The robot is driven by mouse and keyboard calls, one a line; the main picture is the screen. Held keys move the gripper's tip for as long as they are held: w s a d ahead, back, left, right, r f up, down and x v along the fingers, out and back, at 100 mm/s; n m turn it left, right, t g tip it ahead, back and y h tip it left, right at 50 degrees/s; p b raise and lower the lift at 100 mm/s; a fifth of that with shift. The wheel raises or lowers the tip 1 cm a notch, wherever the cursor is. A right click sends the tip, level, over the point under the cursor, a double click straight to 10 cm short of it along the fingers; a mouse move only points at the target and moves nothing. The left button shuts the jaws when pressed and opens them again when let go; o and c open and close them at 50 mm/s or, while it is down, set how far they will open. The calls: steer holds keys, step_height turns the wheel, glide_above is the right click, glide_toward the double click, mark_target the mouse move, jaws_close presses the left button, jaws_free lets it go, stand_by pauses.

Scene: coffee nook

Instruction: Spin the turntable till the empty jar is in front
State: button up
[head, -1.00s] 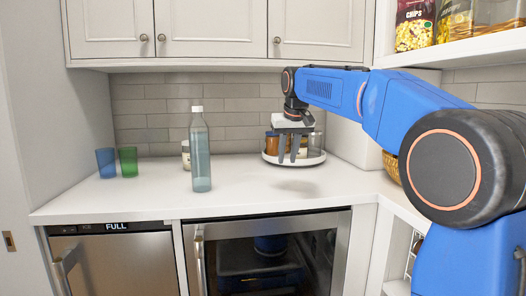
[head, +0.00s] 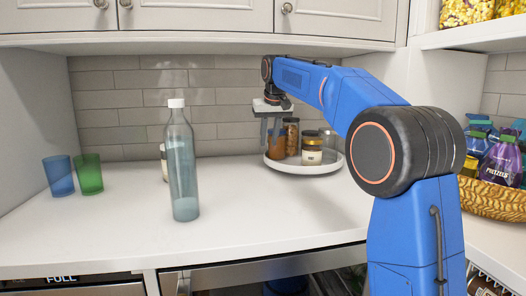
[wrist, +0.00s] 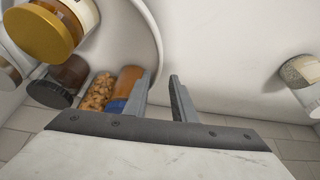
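The white round turntable (head: 305,170) stands on the counter near the back corner and carries several jars. An orange-brown jar (head: 277,146) is at its left, a dark-lidded jar (head: 291,135) behind, and a gold-lidded jar with a white label (head: 312,152) at the front. A greyish, clear-looking jar (head: 328,137) is at the back right; I cannot tell surely whether it is empty. My gripper (head: 269,140) points down at the turntable's left edge, close to the orange-brown jar. In the wrist view its fingers (wrist: 160,82) are apart with no jar between them; contact with the rim is unclear.
A tall clear bottle (head: 182,165) stands left on the counter, partly hiding a small jar (head: 164,160). Blue (head: 59,175) and green (head: 89,174) cups are farther left. A wicker basket of snack bags (head: 490,197) is at right. The counter's middle is clear.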

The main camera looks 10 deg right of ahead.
steer(key=shift+w+f, duration=0.3)
steer(key=shift+w, duration=0.1)
steer(key=shift+x, duration=3.4)
steer(key=shift+c, duration=0.7)
jaws_close()
